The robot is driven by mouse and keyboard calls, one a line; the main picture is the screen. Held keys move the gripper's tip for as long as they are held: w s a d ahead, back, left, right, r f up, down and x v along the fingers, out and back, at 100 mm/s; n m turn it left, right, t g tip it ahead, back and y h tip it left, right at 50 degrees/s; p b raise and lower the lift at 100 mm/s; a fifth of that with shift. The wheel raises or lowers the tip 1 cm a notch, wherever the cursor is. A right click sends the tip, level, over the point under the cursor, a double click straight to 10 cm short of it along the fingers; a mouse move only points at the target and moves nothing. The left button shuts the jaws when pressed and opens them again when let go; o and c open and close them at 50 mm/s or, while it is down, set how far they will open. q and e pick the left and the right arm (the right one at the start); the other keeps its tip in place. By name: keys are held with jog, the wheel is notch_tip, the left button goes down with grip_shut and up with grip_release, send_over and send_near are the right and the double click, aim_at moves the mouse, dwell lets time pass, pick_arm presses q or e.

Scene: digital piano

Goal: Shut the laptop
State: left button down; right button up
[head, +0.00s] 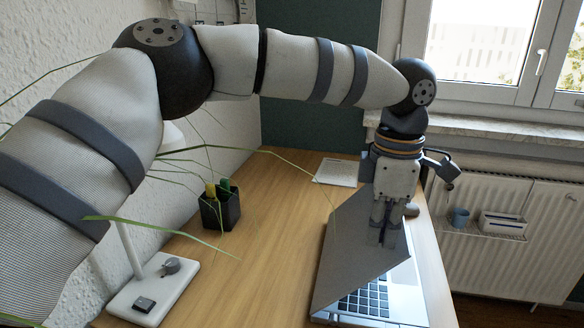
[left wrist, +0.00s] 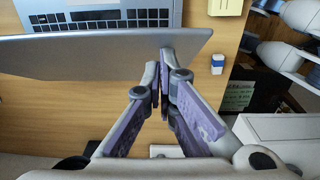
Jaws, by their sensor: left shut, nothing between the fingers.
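The silver laptop stands partly open on the wooden desk. Its grey lid (head: 350,255) is tilted up over the base and hides much of the keyboard (head: 368,298). In the left wrist view the lid (left wrist: 90,52) is seen at a steep angle, with the keyboard (left wrist: 105,20) beyond it. My left gripper (head: 388,240) is shut and empty, pointing down at the lid. In the left wrist view its fingertips (left wrist: 163,75) overlap the lid's edge near one corner; I cannot tell whether they touch. My right gripper is not in view.
A black pen holder (head: 220,208) and a white lamp base (head: 155,290) stand left on the desk (head: 265,240). A paper sheet (head: 337,172) lies at the back. Thin plant leaves cross the left side. A small blue-and-white block (left wrist: 217,63) lies beside the laptop.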

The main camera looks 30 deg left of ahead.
aim_at(401, 241)
pick_arm(q)
jog(key=shift+d+f, duration=0.15)
jog(key=shift+d, duration=0.15)
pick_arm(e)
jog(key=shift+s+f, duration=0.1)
pick_arm(q)
jog(key=shift+w+d+f, duration=0.3)
jog(key=shift+d+f, duration=0.45)
jog(key=shift+d, duration=0.05)
jog(key=shift+w+d+f+b, duration=0.15)
jog(key=shift+d+b, duration=0.15)
jog(key=shift+d, duration=0.15)
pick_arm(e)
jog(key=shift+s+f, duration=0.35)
pick_arm(q)
jog(key=shift+w+d+f+b, duration=0.25)
jog(key=shift+d+f+b, duration=0.05)
jog(key=shift+d+f, duration=0.85)
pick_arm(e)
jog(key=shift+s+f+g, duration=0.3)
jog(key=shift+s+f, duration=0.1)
